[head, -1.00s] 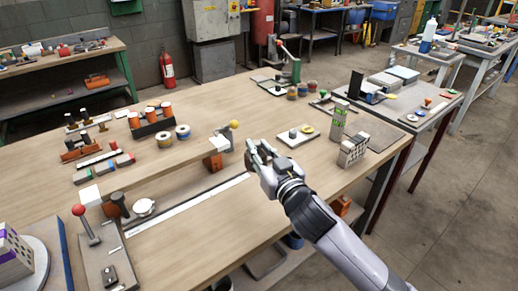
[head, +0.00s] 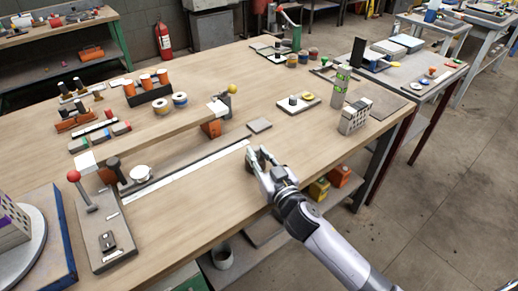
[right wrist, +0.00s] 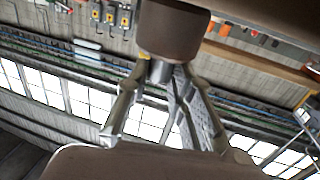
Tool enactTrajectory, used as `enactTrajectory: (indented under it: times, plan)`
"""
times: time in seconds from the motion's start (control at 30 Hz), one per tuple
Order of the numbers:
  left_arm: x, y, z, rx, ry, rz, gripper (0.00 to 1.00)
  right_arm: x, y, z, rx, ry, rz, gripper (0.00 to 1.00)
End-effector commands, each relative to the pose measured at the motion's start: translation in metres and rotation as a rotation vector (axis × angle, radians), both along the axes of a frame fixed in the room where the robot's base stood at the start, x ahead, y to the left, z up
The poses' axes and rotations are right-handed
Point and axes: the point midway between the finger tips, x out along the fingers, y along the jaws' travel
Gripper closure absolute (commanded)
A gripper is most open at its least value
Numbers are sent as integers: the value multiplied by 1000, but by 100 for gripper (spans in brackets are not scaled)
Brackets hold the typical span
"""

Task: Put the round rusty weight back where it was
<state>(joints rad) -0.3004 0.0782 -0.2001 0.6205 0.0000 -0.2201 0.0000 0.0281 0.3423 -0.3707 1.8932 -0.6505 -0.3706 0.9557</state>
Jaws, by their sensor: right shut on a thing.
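My right gripper (head: 259,158) is shut on the round rusty weight, over the front part of the workbench in the head view. In the right wrist view the weight (right wrist: 174,32) is a dark brown round body with a grey stem between the fingers (right wrist: 165,85). In the head view the fingers mostly hide it, and I cannot tell its height above the bench. My left gripper is not in view.
A long ruler-like strip (head: 190,171) lies left of the gripper. A wooden beam (head: 150,133) spans supports. Bare bench lies in front of the strip.

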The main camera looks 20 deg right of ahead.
Motion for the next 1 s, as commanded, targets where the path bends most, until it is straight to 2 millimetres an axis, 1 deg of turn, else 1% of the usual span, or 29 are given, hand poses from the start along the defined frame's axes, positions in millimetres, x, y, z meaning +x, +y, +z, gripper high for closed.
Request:
enactTrajectory:
  times: [0.03, 0.27, 0.4, 0.43, 0.5, 0.7, 1.0]
  plan:
    - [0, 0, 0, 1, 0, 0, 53, 1, 1, 3, 1, -11, 2, 100]
    - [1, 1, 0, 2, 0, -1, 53, 1, 0, 4, 1, -12, 2, 100]
    - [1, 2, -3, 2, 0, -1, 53, 1, 1, 0, 2, -11, 2, 100]
    - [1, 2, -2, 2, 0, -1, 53, 0, 0, -4, 1, -1, 0, 77]
    - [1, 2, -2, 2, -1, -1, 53, 0, 0, -4, 0, -1, 0, 72]
    - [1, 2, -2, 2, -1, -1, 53, 0, 0, -3, 0, -1, 0, 59]
    - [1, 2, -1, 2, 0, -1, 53, 0, 0, -2, -1, -1, 0, 59]
